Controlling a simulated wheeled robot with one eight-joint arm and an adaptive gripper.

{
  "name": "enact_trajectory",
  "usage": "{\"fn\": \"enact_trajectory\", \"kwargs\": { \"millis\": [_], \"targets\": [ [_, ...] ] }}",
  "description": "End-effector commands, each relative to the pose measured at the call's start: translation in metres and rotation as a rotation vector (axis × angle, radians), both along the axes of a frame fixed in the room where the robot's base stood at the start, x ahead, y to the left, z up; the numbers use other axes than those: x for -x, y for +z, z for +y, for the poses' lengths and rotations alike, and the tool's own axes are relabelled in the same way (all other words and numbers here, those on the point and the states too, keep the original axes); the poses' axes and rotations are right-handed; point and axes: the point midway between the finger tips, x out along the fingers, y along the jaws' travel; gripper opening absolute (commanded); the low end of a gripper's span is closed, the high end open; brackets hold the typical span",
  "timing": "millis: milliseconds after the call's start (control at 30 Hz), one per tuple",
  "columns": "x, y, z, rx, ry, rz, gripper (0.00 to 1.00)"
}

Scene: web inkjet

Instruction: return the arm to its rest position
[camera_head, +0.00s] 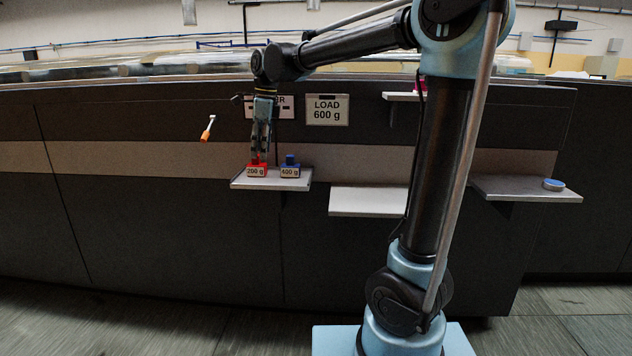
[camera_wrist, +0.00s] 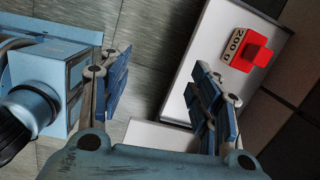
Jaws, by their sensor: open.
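My gripper (camera_head: 260,156) points down over the small left shelf in the head view, with its fingertips by the red 200 g weight (camera_head: 257,171). In the wrist view my gripper (camera_wrist: 163,88) has its blue-padded fingers spread wide with nothing between them. The red weight shows there too (camera_wrist: 250,49), outside the right-hand finger. My arm reaches from its column on the right across to the left.
A blue 400 g weight (camera_head: 290,169) stands beside the red one on the shelf (camera_head: 272,185). An empty white shelf (camera_head: 368,203) is lower right. A right shelf (camera_head: 513,190) holds a blue round item (camera_head: 554,184). A "LOAD 600 g" sign (camera_head: 328,110) hangs behind.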

Motion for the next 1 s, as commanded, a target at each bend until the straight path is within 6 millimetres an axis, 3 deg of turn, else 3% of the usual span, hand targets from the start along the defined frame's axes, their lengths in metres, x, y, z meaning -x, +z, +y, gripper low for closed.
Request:
{"fn": "enact_trajectory", "kwargs": {
  "millis": [267,433,700,1000],
  "targets": [
    [0.009,-0.011,-0.059,0.012,0.145,-0.045,0.57],
    [0.026,-0.025,-0.113,0.031,0.303,-0.088,0.57],
    [0.069,-0.064,-0.201,0.081,0.609,-0.163,0.57],
    [0.128,-0.122,-0.28,0.156,0.95,-0.221,0.57]
  ]
}}
